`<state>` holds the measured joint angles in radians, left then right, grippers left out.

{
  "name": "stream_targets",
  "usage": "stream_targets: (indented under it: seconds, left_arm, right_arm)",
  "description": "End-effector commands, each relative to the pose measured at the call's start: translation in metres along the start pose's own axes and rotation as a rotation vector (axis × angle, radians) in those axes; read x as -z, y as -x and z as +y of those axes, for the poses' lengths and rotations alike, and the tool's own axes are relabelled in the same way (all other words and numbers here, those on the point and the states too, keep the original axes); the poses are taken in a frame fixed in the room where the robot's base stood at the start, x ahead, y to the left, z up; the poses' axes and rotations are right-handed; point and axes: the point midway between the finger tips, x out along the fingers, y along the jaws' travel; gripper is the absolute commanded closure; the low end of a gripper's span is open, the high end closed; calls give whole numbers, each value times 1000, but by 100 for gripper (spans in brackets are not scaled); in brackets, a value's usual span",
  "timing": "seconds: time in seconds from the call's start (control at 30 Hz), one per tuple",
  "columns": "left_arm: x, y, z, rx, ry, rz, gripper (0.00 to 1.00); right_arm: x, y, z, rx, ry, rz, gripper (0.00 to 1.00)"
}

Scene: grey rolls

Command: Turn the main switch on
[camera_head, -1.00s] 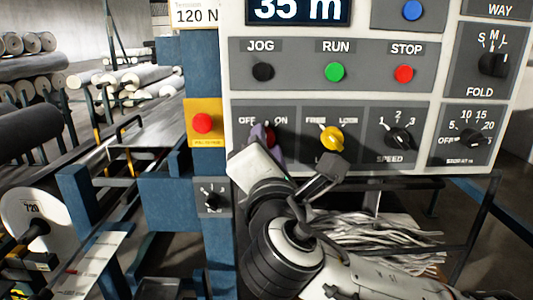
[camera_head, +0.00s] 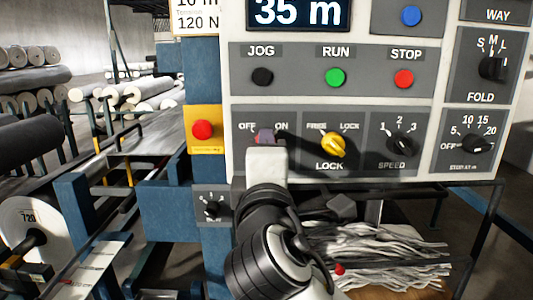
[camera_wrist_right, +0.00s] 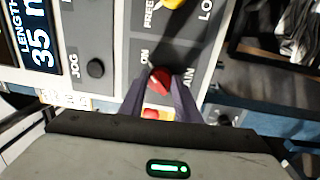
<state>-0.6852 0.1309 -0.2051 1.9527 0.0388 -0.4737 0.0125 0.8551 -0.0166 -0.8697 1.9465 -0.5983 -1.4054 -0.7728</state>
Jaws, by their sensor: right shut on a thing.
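The main switch is a red knob (camera_wrist_right: 160,80) on the grey control panel (camera_head: 240,165), between the OFF and ON marks. In the right wrist view it sits between the two purple fingers of my right gripper (camera_wrist_right: 160,89), which is shut on it. In the head view my right gripper (camera_head: 265,137) covers most of the knob, and its white body stands nearly upright below it. Which mark the knob points at cannot be told. My left gripper is in neither view.
A yellow LOCK knob (camera_head: 334,144) is close on the right, then the black SPEED knob (camera_head: 402,143). A red button (camera_head: 203,130) on a yellow plate is close on the left. JOG, RUN and STOP buttons are above. A small black dial (camera_head: 212,209) is lower left.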

Motion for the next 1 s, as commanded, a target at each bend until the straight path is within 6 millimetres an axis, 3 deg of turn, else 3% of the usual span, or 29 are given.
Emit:
stream_targets:
  seconds: [0.47,0.5,0.57,0.87,1.0]
  left_arm:
    - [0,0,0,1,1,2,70]
    - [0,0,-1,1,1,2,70]
    - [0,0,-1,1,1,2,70]
    - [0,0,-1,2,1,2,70]
    - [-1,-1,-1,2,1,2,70]
  right_arm:
    - [1,0,-1,3,-16,2,92]
    - [1,0,-1,3,-16,2,63]
    - [1,0,-1,3,-15,1,53]
    - [0,1,0,1,-14,1,52]
    - [1,13,-1,2,-16,3,52]
